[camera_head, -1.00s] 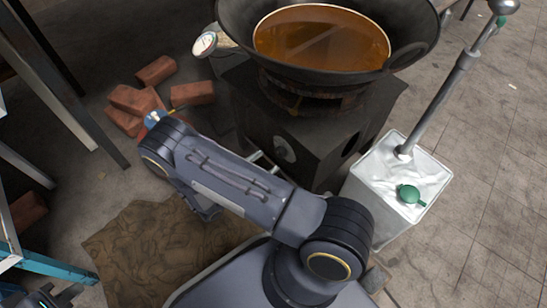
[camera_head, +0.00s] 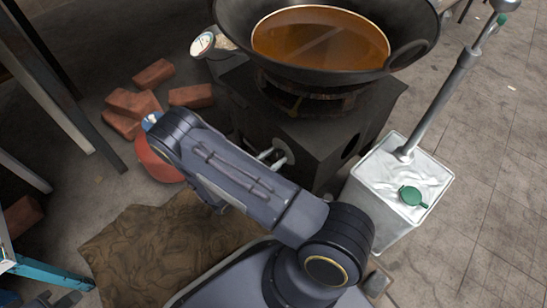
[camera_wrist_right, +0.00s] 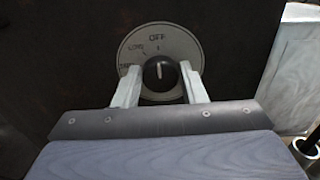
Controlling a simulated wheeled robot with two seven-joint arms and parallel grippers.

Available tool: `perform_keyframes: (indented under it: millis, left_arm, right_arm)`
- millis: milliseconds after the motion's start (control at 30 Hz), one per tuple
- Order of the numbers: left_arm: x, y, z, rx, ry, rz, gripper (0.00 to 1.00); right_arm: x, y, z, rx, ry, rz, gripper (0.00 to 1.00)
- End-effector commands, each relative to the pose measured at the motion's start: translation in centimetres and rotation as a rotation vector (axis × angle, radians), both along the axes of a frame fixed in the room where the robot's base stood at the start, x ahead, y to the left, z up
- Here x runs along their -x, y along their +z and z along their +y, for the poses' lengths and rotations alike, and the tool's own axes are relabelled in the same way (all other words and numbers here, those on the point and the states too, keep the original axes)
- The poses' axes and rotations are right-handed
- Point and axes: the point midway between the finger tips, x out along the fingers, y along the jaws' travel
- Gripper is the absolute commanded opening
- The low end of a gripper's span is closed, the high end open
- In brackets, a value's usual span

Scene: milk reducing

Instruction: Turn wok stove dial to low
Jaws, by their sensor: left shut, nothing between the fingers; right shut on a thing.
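The stove dial (camera_wrist_right: 158,77) is a dark knob on a light round plate on the dark stove front. The plate reads OFF at the top and LOW at the upper left; a further label at the left is partly hidden. The knob's white mark points nearly straight up, towards OFF. My right gripper (camera_wrist_right: 160,73) has one finger on each side of the knob and is shut on it. In the head view the right gripper (camera_head: 268,158) is at the dial, partly hidden by my arm. My left gripper (camera_head: 48,299) is shut and empty at the lower left edge.
A wok (camera_head: 414,30) of brown liquid sits on the stove (camera_head: 318,140). A metal can (camera_head: 385,172) with a green cap stands at the stove's right. Bricks (camera_head: 153,73) and a red round object (camera_head: 157,160) lie left. Brown cloth (camera_head: 150,245) covers the floor in front.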

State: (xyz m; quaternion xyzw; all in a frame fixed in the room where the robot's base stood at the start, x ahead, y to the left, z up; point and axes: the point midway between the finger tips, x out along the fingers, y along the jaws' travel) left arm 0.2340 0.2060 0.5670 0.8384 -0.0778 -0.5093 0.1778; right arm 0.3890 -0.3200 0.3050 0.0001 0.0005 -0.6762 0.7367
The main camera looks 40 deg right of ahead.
Motion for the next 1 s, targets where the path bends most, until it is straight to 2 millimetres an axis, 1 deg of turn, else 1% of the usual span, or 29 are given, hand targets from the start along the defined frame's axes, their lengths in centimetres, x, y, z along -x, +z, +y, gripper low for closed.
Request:
perform_keyframes:
  millis: [167,367,1000]
  left_arm:
    - [0.0,0.1,0.0,0.0,0.0,0.0,0.0]
    - [0.0,0.4,0.0,0.0,0.0,0.0,0.0]
    - [0.0,2.0,0.0,0.0,0.0,0.0,0.0]
  right_arm:
    - [0.0,0.0,0.0,0.001,0.001,0.01,0.15]
    - [0.0,0.0,0.0,0.007,0.001,0.077,0.15]
    - [-0.2,-0.1,0.0,0.045,0.0,0.543,0.15]
